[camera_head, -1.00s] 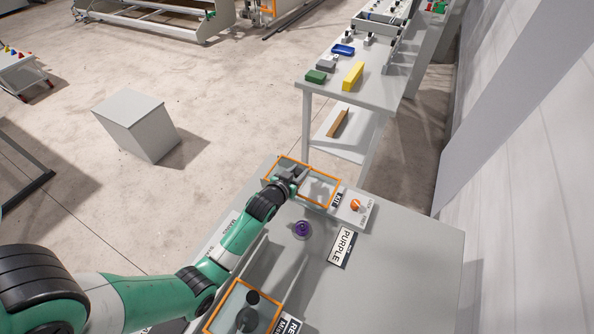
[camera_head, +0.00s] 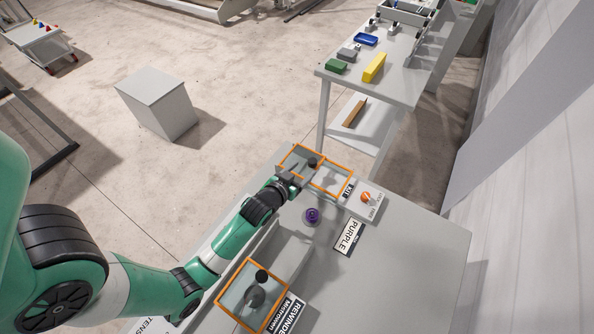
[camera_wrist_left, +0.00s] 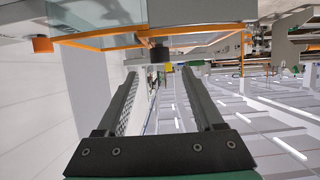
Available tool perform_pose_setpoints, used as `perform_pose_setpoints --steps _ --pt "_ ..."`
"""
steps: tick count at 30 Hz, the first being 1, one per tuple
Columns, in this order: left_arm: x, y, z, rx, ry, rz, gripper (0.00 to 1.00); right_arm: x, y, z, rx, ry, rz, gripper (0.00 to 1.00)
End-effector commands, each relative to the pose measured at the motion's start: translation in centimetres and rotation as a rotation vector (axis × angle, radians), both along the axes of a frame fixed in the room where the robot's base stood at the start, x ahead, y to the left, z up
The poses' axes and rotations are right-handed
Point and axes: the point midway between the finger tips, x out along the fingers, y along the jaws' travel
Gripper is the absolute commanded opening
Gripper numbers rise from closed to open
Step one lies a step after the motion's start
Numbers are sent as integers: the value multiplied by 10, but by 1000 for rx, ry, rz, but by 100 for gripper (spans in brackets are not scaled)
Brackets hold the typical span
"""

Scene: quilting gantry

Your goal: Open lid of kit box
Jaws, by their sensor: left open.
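The kit box (camera_head: 346,170) is at the far edge of the table, beside a KIT label (camera_head: 348,190). My left gripper (camera_head: 295,178) is at the near-left side of the box, short of the knob. In the left wrist view the gripper (camera_wrist_left: 160,76) is open with nothing between its fingers. The orange frame (camera_wrist_left: 100,43) and black knob (camera_wrist_left: 159,53) appear just beyond the fingertips, apart from them. My right gripper is not in view.
A purple knob (camera_head: 312,215) and PURPLE label (camera_head: 349,237) are near the box. An orange knob (camera_head: 366,197) is to its right. Another orange-framed box (camera_head: 234,313) is nearer, below my arm. The table's right side is clear.

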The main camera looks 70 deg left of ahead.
Motion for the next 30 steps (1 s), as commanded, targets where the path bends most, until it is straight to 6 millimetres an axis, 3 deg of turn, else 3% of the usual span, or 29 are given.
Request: perform_pose_setpoints --steps 3,7,23,27,30 --pt "-18 -13 10 -1 2 -2 69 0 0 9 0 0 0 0" --pt "-27 -20 15 -1 1 -1 69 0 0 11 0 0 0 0" --pt "-29 -21 15 0 0 -1 69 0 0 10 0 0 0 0" --pt "-24 -26 16 2 -4 -17 69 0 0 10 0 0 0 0" --pt "3 -35 39 25 -51 -61 69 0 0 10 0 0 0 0"
